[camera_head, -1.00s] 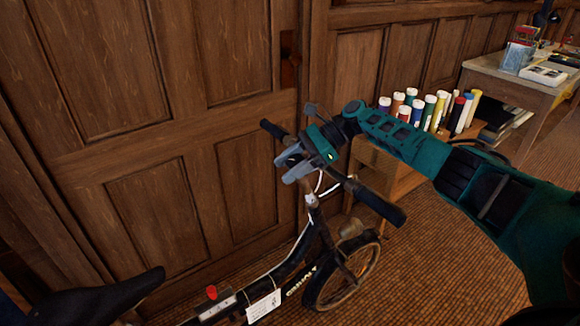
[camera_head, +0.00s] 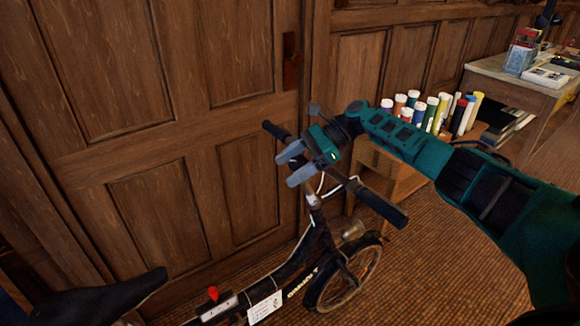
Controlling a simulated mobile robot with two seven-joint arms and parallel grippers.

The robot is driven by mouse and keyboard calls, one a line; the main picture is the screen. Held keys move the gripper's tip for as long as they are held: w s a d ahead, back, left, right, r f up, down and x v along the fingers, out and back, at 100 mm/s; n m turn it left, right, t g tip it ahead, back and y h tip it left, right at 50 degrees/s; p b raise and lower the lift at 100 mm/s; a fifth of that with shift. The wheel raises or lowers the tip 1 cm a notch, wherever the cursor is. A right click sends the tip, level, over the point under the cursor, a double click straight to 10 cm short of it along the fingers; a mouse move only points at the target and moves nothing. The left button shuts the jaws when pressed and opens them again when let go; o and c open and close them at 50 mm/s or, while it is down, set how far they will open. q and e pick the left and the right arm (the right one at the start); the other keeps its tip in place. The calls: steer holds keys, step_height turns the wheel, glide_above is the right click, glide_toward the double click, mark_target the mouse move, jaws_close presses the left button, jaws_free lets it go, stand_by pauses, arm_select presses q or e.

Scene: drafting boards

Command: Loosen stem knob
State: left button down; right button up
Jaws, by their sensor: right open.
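A black folding bicycle (camera_head: 290,270) stands in front of the wooden door, its handlebar grip (camera_head: 381,207) pointing toward me on the right. Its steering stem (camera_head: 316,212) rises to the handlebar. My right gripper (camera_head: 286,168) is open at the top of the stem, its two grey fingers pointing left, over the handlebar's middle. The stem knob cannot be made out; the gripper covers that area. A red knob (camera_head: 212,293) sits on a grey bar low on the frame. My left gripper is not in view.
The wooden door (camera_head: 140,130) stands close behind the bicycle. A low cabinet (camera_head: 385,178) with several coloured tubes (camera_head: 432,112) is behind my right arm. A desk (camera_head: 515,86) stands at the far right. Carpet (camera_head: 430,260) is clear at the lower right.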

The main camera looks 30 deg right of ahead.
steer(key=b+v, duration=0.1)
steer(key=v, duration=1.1)
steer(key=shift+d+r, duration=0.15)
steer(key=shift+d, duration=0.05)
